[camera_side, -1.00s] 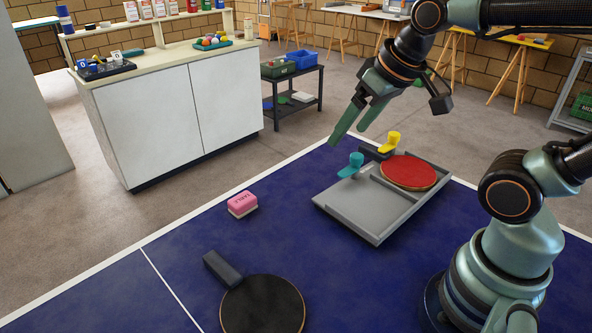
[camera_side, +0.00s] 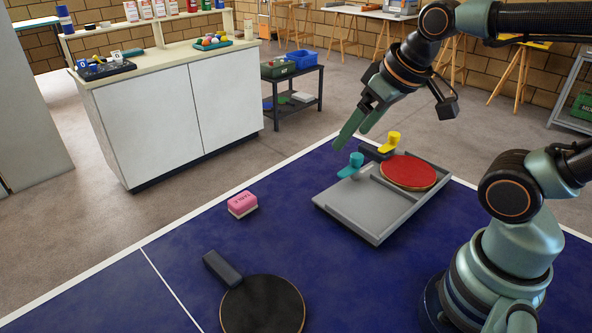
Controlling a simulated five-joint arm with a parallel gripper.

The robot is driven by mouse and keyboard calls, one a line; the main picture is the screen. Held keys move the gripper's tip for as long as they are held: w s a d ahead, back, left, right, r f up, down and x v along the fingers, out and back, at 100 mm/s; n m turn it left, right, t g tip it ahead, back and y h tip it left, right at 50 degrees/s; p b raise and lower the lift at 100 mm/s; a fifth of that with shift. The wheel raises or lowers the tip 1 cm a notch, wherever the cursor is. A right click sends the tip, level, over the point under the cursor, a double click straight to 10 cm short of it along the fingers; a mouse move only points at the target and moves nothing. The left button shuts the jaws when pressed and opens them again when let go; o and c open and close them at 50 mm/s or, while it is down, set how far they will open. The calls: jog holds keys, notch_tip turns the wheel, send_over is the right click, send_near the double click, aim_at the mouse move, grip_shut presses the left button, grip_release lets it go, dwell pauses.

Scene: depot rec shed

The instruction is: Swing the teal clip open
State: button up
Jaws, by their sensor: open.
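The teal clip (camera_side: 352,166) sits at the far left edge of a grey tray (camera_side: 355,211), with an upright round knob and a flat arm lying over the tray's edge. A yellow clip (camera_side: 388,142) stands to its right, by the handle of a red paddle (camera_side: 408,172) in the tray's right compartment. My gripper (camera_side: 352,138) is open and empty. Its green fingers point down and left, just above and behind the teal clip in the picture. I cannot tell the exact gap between the fingers and the clip.
A pink sponge (camera_side: 242,204) lies on the blue table (camera_side: 185,255) left of the tray. A black paddle (camera_side: 262,305) lies at the front. The table between them is clear. A white cabinet (camera_side: 165,125) and a dark cart (camera_side: 293,95) stand beyond the table.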

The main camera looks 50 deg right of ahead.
jog(key=shift+d, duration=0.1)
jog(key=c, duration=1)
jog(key=shift+w+d+f+m, duration=0.1)
jog(key=shift+d+f+m, duration=0.05)
jog(key=shift+m, duration=0.55)
grip_shut()
jog(key=d+f+n+g, duration=0.1)
jog(key=d+f+n, duration=0.3)
jog(key=n, duration=1.4)
jog(key=d+f+n+g+h, duration=0.1)
jog(key=d+f+n, duration=0.4)
jog(key=n, duration=1.2)
jog(key=d+g, duration=0.1)
jog(key=d, duration=0.2)
jog(key=shift+w+d+n, duration=0.2)
jog(key=shift+d+n, duration=0.05)
jog(key=shift+n, duration=0.15)
